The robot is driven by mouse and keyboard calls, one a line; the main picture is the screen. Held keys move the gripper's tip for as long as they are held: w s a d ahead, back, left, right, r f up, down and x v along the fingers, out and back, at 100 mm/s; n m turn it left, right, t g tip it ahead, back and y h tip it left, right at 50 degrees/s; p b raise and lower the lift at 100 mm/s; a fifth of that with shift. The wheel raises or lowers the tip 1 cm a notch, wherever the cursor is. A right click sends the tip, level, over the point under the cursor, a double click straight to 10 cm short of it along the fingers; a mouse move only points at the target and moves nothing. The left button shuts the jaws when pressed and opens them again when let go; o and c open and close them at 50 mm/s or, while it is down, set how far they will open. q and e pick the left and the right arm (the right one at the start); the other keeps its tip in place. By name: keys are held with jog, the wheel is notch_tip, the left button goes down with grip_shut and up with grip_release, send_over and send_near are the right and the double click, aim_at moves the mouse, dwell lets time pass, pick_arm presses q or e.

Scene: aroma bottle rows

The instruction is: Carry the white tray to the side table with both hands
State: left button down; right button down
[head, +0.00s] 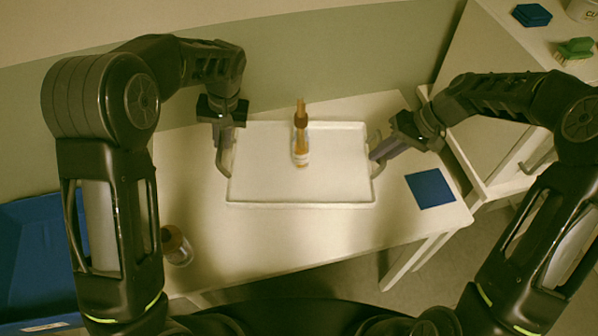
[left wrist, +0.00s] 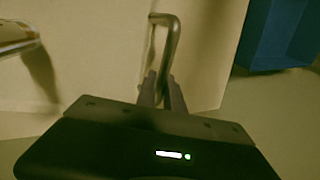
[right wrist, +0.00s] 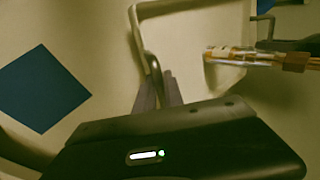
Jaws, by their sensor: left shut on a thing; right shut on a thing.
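The white tray (head: 270,180) lies over the white side table (head: 290,238); I cannot tell whether it touches the top. An amber bottle with a brown cap (head: 301,145) stands on the tray near its middle; it also shows in the right wrist view (right wrist: 232,55). My left gripper (head: 222,150) is shut on the tray's left handle, which shows in the left wrist view (left wrist: 170,35). My right gripper (head: 380,153) is shut on the right handle, which shows in the right wrist view (right wrist: 150,65).
A blue square (head: 430,188) lies on the table right of the tray. Another amber bottle (head: 175,245) stands at the front left, partly behind my left arm. A blue bin (head: 35,250) is at the far left. A white cabinet (head: 490,90) with a green brush (head: 576,48) stands right.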

pick_arm(q)
jog(key=shift+r+p, duration=0.6)
jog(key=shift+r, duration=0.15)
pick_arm(e)
jog(key=shift+r, duration=0.7)
pick_arm(q)
jog(key=shift+f, duration=0.25)
pick_arm(e)
jog(key=shift+f, duration=0.25)
